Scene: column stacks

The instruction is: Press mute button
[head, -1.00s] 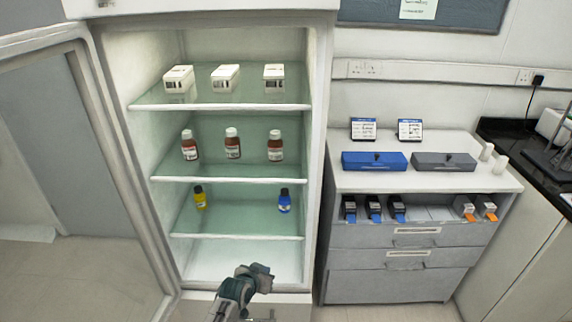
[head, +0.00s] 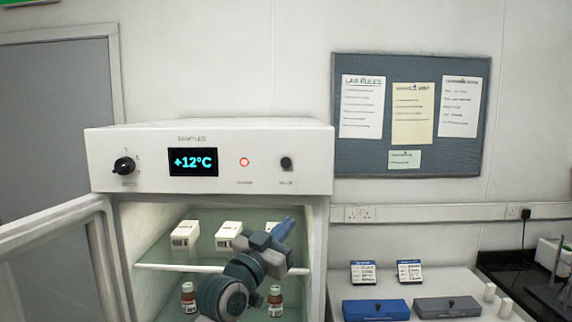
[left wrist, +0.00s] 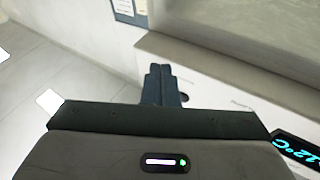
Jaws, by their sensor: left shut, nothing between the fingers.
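A small black round button (head: 286,163) sits at the right of the white control panel (head: 140,180) on top of the open fridge. The label under it is too blurred to read surely. It also shows in the left wrist view as a dark knob (left wrist: 185,97) just right of the fingertips. My left gripper (head: 284,229) is shut and empty, pointing up, below the button and apart from it in the head view. Its closed fingers (left wrist: 162,72) show in the left wrist view. My right gripper is not in view.
The panel also has a dial (head: 124,166), a display (head: 193,162) reading +12°C and a red ring light (head: 244,162). The fridge door (head: 55,235) stands open at left. White boxes (head: 186,235) and bottles stand on the shelves behind my arm.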

